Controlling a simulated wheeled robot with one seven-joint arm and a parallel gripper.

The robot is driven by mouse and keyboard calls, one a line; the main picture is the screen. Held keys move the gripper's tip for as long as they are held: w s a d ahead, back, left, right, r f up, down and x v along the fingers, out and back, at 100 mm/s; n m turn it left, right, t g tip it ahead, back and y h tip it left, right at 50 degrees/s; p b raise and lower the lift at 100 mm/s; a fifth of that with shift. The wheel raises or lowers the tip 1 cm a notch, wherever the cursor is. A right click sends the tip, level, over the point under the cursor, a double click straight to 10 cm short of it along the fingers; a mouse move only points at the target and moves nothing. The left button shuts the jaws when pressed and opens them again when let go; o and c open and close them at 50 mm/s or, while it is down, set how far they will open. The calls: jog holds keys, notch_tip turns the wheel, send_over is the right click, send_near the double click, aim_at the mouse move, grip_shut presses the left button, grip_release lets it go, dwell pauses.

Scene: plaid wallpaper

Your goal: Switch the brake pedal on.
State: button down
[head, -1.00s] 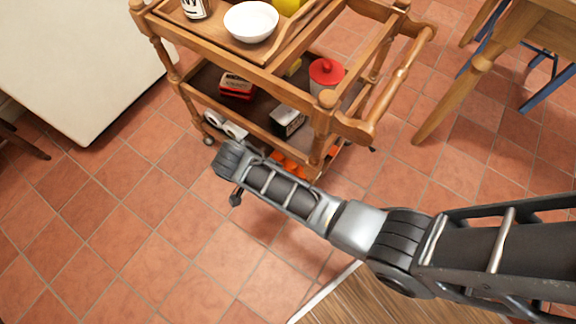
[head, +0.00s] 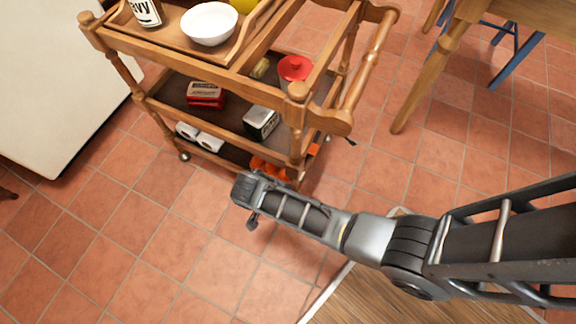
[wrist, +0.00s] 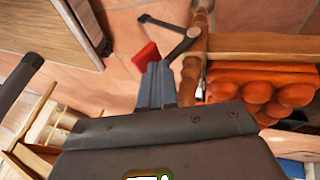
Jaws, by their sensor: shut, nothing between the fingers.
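The wooden trolley (head: 225,132) stands ahead of my arm in the head view. In the wrist view a dark bent lever (wrist: 168,26) sticks out beside the trolley's lower leg, with a red flat piece (wrist: 146,56) near it. I take these for the brake pedal, but cannot tell its setting or whether the two are joined. My gripper (wrist: 156,70) is shut and empty, its fingertips close to the red piece and the lever's lower end. Whether they touch is unclear. In the head view my arm's end is near the trolley's front corner and the fingers are not clear.
Orange rounded things (wrist: 265,90) lie on the trolley's bottom shelf, right of my gripper. A white bowl (head: 209,23) stands on top. A wooden table (head: 455,45) is at the right and a white cabinet (head: 55,80) at the left. Tiled floor in front is clear.

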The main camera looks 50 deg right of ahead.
jog(key=shift+s, duration=0.15)
jog(key=shift+s+d+t+p, duration=0.3)
jog(key=shift+s+t+p, duration=0.4)
jog(key=shift+s+p, duration=0.05)
jog(key=s+d+f+m+t+y+b, duration=0.1)
jog(key=s+d+f+t+y+b, duration=0.1)
jog(key=s+f+t+b, duration=0.3)
jog(key=shift+s+f+m+t+y+b, duration=0.3)
jog(key=shift+s+f+t, duration=0.45)
jog(key=shift+f+t, duration=0.4)
jog(key=shift+s+f, duration=0.15)
jog(key=shift+f, duration=0.05)
jog(key=shift+d, duration=0.1)
